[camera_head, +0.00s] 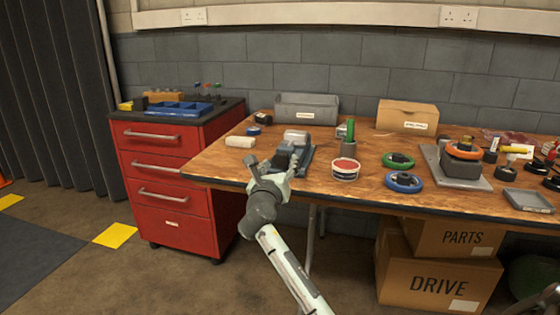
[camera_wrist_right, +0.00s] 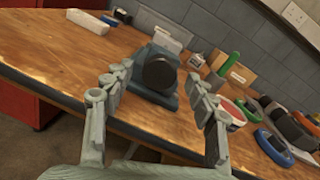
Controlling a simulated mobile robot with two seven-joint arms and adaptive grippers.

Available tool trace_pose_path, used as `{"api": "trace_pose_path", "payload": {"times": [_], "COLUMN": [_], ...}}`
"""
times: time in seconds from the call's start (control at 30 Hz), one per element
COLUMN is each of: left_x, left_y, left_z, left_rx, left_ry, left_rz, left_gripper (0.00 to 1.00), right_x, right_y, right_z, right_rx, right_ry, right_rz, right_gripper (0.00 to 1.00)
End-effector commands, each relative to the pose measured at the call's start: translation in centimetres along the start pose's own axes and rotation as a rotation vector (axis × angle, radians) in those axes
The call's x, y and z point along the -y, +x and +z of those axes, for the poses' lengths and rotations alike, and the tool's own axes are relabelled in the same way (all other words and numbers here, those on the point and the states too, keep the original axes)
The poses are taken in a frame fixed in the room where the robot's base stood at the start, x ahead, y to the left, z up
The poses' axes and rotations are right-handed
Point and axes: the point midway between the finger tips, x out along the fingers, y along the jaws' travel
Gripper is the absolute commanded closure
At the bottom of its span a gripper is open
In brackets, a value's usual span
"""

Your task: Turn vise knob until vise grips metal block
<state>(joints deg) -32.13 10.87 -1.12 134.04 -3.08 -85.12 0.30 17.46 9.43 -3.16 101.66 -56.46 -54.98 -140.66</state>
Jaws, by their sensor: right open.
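The vise (camera_head: 307,157) is a blue-grey tool near the front edge of the wooden bench, partly hidden behind my right gripper (camera_head: 268,166). In the right wrist view, the vise's round dark knob (camera_wrist_right: 159,71) faces me between the two spread fingers of my right gripper (camera_wrist_right: 159,77). The fingers are open, one to each side of the knob; I cannot tell whether they touch it. A silver-grey metal block (camera_head: 297,136) is at the top of the vise, and it also shows behind the knob (camera_wrist_right: 167,41). Its contact with the jaws is unclear. My left gripper is out of view.
A tub with a red top (camera_head: 345,168) and a green-handled tool (camera_head: 350,130) stand right of the vise. A white roll (camera_head: 240,142) lies to its left. Green (camera_head: 398,160) and blue (camera_head: 404,182) rings lie further right. A red drawer cabinet (camera_head: 172,180) stands left of the bench.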

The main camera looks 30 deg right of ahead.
Motion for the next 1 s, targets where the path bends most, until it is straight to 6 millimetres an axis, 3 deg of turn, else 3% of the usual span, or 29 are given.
{"api": "trace_pose_path", "payload": {"times": [0.2, 0.53, 0.93, 1.0], "left_x": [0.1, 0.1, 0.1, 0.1], "left_y": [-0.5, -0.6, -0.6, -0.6], "left_z": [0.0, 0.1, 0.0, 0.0], "left_rx": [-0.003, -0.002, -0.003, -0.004], "left_ry": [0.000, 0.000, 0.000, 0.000], "left_rz": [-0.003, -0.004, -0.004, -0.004], "left_gripper": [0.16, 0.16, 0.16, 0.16], "right_x": [0.0, 0.0, 0.0, 0.0], "right_y": [2.5, 2.9, 2.9, 2.9], "right_z": [0.0, 0.0, 0.0, 0.0], "right_rx": [0.000, 0.000, 0.000, 0.000], "right_ry": [0.001, 0.002, 0.002, 0.003], "right_rz": [-0.001, 0.000, 0.000, 0.001], "right_gripper": [0.43, 0.43, 0.93, 0.93]}}
